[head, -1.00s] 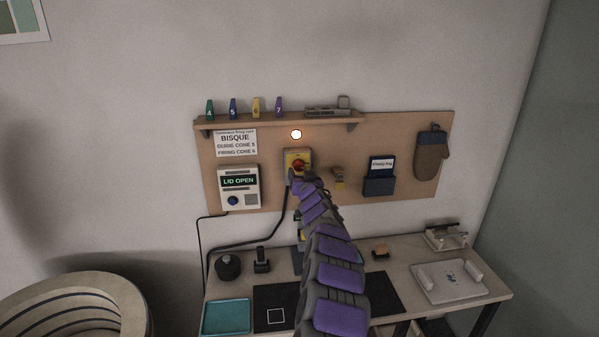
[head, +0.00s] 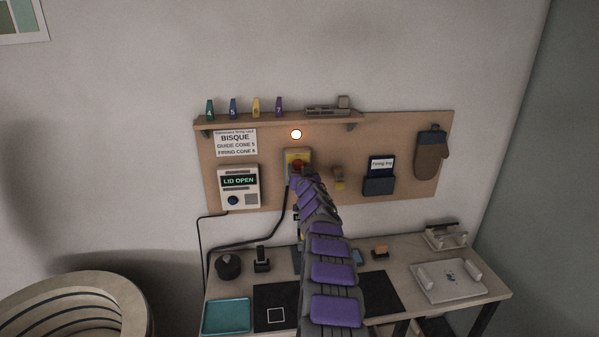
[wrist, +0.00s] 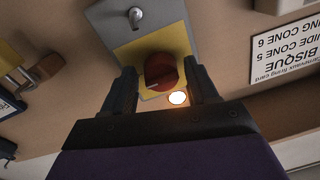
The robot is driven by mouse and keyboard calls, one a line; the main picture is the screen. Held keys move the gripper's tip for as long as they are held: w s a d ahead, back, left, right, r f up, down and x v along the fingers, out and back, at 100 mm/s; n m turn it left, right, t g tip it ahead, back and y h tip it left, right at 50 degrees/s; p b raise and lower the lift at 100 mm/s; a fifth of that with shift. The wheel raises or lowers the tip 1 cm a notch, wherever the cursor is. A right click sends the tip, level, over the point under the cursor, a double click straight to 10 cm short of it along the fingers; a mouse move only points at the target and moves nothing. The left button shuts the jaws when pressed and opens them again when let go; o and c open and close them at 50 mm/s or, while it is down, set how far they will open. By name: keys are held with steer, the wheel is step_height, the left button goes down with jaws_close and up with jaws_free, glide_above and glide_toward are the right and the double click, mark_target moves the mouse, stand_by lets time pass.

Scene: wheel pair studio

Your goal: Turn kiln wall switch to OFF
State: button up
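The kiln wall switch is a grey box with a yellow plate (head: 290,156) and a red rotary knob (head: 298,165), mounted on the pegboard-like panel. In the wrist view the red knob (wrist: 161,71) sits on the yellow plate (wrist: 160,42), with its grip bar slanted slightly. My gripper (wrist: 160,76) is open, one finger on each side of the knob, with gaps visible between fingers and knob. In the head view my gripper (head: 297,174) is at the switch, partly hiding its lower part. No OFF marking is readable.
A lit lamp (head: 296,134) is above the switch. A "LID OPEN" panel (head: 239,187) is left, a padlock (head: 339,178) and a log holder (head: 379,184) right. A shelf (head: 280,119) runs above. A workbench (head: 415,308) stands below.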

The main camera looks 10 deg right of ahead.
steer(key=c, duration=0.8)
steer(key=shift+n, duration=0.3)
steer(key=n, duration=0.2)
steer(key=shift+d+n, duration=0.1)
steer(key=shift+n, duration=0.3)
steer(key=n+b, duration=0.1)
steer(key=n, duration=0.2)
steer(key=n+b, duration=0.2)
steer(key=n, duration=0.2)
steer(key=n+b, duration=0.1)
steer(key=n, duration=0.2)
steer(key=shift+r+g+h, duration=0.25)
steer(key=shift+g+h, duration=0.05)
steer(key=shift+h, duration=0.1)
steer(key=shift+r+n+b, duration=0.1)
steer(key=shift+n+b, duration=0.75)
steer(key=shift+n, duration=0.95)
